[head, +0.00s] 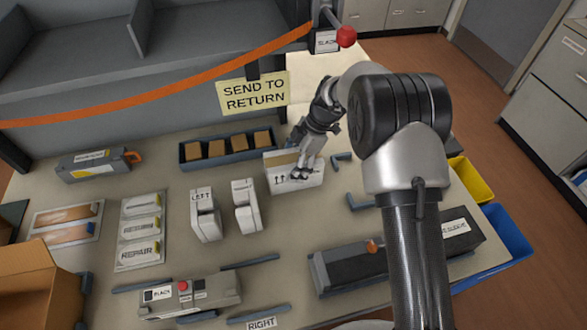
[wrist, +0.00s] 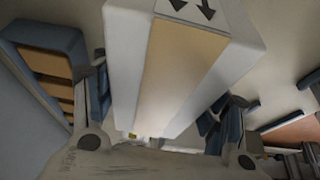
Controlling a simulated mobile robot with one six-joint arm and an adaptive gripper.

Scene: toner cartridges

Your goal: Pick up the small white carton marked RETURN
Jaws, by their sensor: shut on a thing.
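The small white carton (head: 293,173) has a tan strip along its top and printed arrows on its side. My gripper (head: 303,172) is shut on the carton from above. In the wrist view the carton (wrist: 183,70) fills the middle, between the two fingers of my gripper (wrist: 165,110). I cannot read RETURN on it, and I cannot tell whether it touches the table.
A dark cartridge (head: 350,268) lies at the front right. An orange band (head: 160,85) crosses the back, with a yellow sign (head: 254,94) below it.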

